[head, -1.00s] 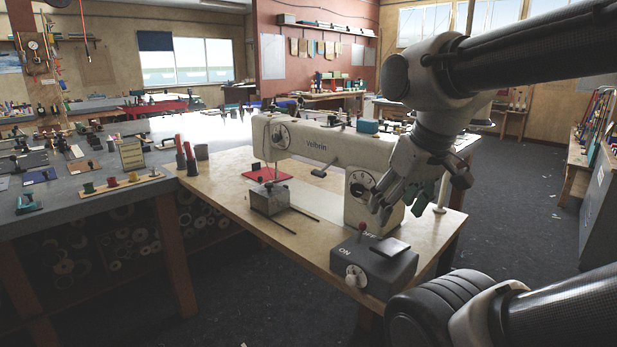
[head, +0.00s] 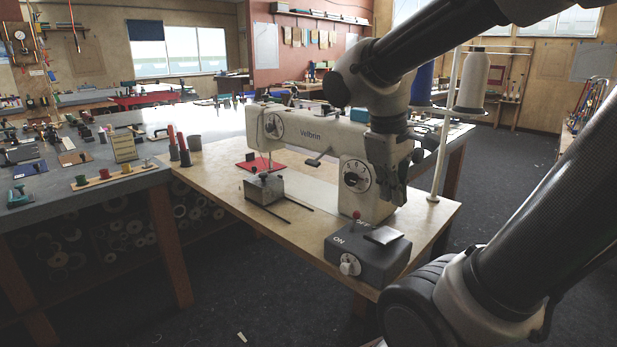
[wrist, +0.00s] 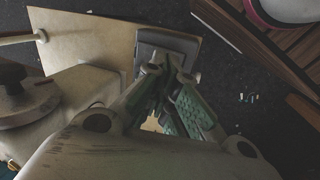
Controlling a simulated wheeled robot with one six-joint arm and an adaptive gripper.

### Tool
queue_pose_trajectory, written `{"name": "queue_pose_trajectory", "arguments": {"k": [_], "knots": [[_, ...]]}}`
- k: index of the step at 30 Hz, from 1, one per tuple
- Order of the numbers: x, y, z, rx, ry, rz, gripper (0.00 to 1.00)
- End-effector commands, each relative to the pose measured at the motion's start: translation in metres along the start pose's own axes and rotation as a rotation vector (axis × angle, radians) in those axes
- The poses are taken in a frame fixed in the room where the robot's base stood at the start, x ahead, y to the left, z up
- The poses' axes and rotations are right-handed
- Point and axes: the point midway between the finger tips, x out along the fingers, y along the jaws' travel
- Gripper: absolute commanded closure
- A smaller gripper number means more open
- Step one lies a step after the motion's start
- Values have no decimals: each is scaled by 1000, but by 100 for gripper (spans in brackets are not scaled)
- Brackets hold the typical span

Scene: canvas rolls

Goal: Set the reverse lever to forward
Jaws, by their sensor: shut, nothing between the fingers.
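The cream sewing machine (head: 340,137) marked Velbrin stands on the wooden table. A short dark lever (head: 317,160) sticks out of its front, left of the numbered dial (head: 356,177); it looks like the reverse lever. Its exact setting is too small to tell. My gripper (head: 390,190) hangs down by the machine's right end, right of the dial and apart from the lever. In the wrist view my gripper (wrist: 168,70) has its green-padded fingers together at the tips, with nothing held. The lever cannot be made out in the wrist view.
A grey control box (head: 368,254) with a red-tipped toggle and white knob sits at the table's front corner; it shows beyond my fingertips in the wrist view (wrist: 185,42). A thread stand (head: 444,140) rises right of my gripper. A metal block (head: 264,188) lies left of the lever.

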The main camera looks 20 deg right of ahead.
Motion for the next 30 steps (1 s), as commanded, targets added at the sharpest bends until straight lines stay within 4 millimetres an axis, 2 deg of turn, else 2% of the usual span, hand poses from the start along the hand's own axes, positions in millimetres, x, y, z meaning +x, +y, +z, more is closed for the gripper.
{"name": "queue_pose_trajectory", "arguments": {"k": [8,14,19,24,27,30], "knots": [[20,29,-60,-406,-371,269,100],[33,31,-124,-702,-593,492,100],[49,11,-189,-954,-751,703,100],[72,-26,-247,-1178,-864,907,100],[84,-48,-271,-1274,-903,1003,100],[94,-64,-287,-1339,-924,1069,100]]}}
